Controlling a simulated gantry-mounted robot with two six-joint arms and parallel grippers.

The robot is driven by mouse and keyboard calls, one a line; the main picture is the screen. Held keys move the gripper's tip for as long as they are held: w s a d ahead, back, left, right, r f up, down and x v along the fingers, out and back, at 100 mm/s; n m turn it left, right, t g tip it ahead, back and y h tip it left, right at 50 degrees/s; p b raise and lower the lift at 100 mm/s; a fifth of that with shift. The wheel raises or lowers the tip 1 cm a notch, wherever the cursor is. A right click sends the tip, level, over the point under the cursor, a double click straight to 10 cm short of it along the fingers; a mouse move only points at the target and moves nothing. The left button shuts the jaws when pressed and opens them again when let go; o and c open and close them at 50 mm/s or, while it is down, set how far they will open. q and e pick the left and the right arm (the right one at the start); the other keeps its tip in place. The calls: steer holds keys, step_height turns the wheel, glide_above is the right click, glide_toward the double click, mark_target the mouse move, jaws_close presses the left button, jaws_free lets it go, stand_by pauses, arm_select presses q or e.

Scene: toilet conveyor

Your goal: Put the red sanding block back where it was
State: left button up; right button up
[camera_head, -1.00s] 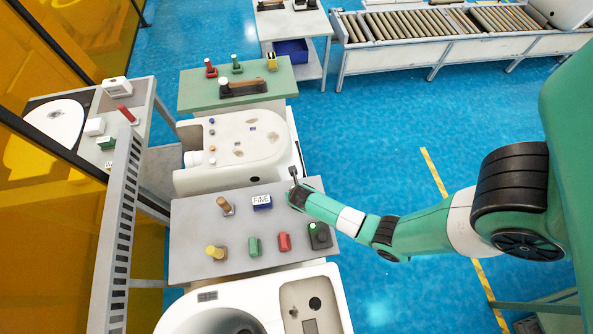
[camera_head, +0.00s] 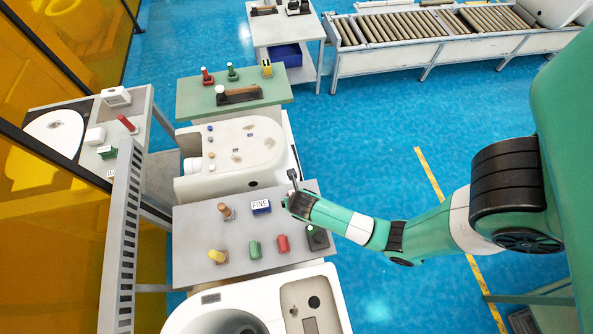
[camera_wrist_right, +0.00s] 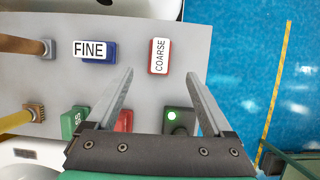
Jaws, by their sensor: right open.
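A red sanding block labelled COARSE (camera_wrist_right: 159,55) lies on the grey table (camera_head: 195,228), near its right edge in the right wrist view. In the head view my right gripper and forearm cover that spot. My right gripper (camera_wrist_right: 159,73) is open and empty, its fingertips apart on either side just short of the block. It also shows in the head view (camera_head: 292,176), over the table's right edge. A second red block (camera_head: 283,243) sits beside a green block (camera_head: 255,249), lower on the table. My left gripper is not in view.
A blue block labelled FINE (camera_head: 261,207) lies left of the COARSE block. Two brushes, one brown-handled (camera_head: 227,210) and one yellow-handled (camera_head: 217,256), stand at left. A dark box with a green button (camera_head: 317,238) is near the right edge. A white toilet (camera_head: 232,160) stands behind.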

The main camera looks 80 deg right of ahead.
steer(key=shift+v, duration=0.9)
